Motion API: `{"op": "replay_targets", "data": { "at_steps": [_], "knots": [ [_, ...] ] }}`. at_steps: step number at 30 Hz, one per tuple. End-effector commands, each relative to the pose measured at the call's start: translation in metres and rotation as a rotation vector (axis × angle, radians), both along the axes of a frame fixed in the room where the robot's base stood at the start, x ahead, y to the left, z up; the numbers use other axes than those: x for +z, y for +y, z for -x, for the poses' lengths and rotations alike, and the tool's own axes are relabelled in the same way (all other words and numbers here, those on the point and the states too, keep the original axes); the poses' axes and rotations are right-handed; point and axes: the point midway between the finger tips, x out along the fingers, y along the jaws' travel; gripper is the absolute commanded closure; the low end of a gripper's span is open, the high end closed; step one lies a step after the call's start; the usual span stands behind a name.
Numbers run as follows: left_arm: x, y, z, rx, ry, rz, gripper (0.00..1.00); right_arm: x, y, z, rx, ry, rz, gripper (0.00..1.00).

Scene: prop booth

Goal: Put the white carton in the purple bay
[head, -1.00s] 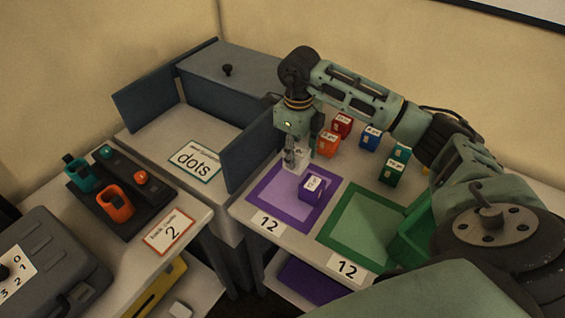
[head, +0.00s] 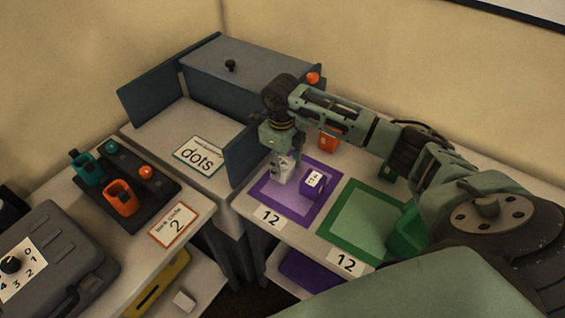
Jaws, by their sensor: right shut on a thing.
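My right gripper (head: 277,170) points down and is shut on the white carton (head: 287,168), partly covered by the fingers. The carton is over the back left part of the purple bay (head: 290,218), a purple-bordered square on the table; I cannot tell whether it touches the surface. A purple carton (head: 312,180) stands in the bay, close to the right of the white one. My left gripper is not in view.
A green bay (head: 338,238) and green bin (head: 405,235) are to the right. A blue panel (head: 241,154) stands close left of my gripper. An orange carton (head: 328,141) shows behind my arm.

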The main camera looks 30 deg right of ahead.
Motion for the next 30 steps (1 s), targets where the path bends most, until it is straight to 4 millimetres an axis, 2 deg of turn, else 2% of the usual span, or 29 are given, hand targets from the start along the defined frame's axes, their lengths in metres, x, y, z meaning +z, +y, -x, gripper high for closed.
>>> {"op": "replay_targets", "data": {
  "at_steps": [1,7,16,20,23,30],
  "knots": [
    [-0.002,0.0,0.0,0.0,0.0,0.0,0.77,-0.002,0.0,0.0,0.0,0.0,0.0,0.58],
    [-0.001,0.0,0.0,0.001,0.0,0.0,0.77,-0.001,0.0,0.0,0.0,0.0,0.0,0.4],
    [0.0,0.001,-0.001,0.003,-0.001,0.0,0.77,0.0,0.0,0.0,0.0,0.0,0.0,0.4],
    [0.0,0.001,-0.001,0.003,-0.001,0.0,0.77,0.007,0.0,-0.001,0.0,-0.001,0.001,0.4],
    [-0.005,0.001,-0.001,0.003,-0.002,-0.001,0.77,0.022,0.0,-0.001,0.001,-0.004,0.0,0.4],
    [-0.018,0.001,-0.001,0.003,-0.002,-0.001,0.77,0.074,0.0,-0.002,0.001,-0.006,0.001,0.4]
  ]
}}
